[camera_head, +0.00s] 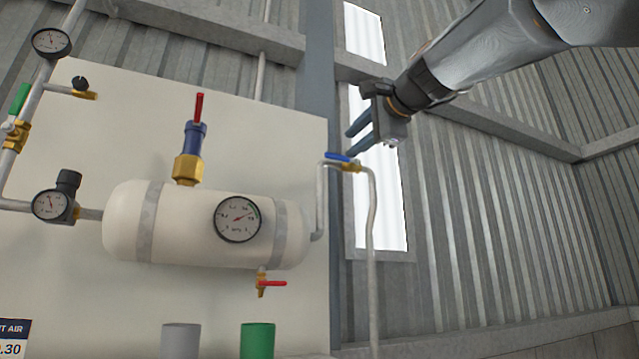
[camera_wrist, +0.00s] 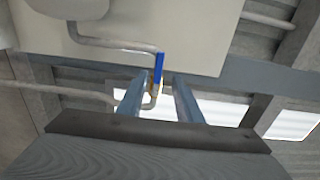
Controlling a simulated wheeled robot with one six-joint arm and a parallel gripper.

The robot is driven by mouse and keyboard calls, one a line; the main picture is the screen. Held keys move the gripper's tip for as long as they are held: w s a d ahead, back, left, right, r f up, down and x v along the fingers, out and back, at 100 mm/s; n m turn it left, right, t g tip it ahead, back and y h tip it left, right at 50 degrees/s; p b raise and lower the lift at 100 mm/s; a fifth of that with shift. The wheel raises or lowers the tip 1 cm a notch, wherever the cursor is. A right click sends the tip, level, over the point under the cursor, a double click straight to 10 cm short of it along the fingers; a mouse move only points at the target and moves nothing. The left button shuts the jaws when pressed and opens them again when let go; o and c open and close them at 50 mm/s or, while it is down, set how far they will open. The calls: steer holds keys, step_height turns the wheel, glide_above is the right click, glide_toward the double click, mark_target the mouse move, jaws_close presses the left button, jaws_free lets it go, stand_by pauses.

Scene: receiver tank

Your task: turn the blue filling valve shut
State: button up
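The blue filling valve's lever (camera_head: 338,157) sits on a brass body (camera_head: 350,167) at the top of a bent grey pipe, right of the white tank (camera_head: 190,225). In the head view the lever lies about level, roughly along the short top run of pipe. My gripper (camera_head: 351,142) is open, its two fingers reaching down-left just above the valve. In the wrist view the blue lever (camera_wrist: 159,68) shows between the two spread fingertips (camera_wrist: 161,78). Nothing is held. I cannot tell whether a finger touches the lever.
The grey pipe (camera_head: 371,250) drops down from the valve on the right. A round gauge (camera_head: 238,219), a red drain lever (camera_head: 272,283) and a red-topped blue fitting (camera_head: 195,137) are on the tank. A pale board (camera_head: 100,110) stands behind. Space right of the pipe looks clear.

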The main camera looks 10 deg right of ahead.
mark_target(337, 156)
steer(key=p+x, duration=0.3)
steer(key=x, duration=0.4)
steer(key=shift+w+f, duration=0.1)
steer(key=shift+w, duration=0.1)
jaws_close()
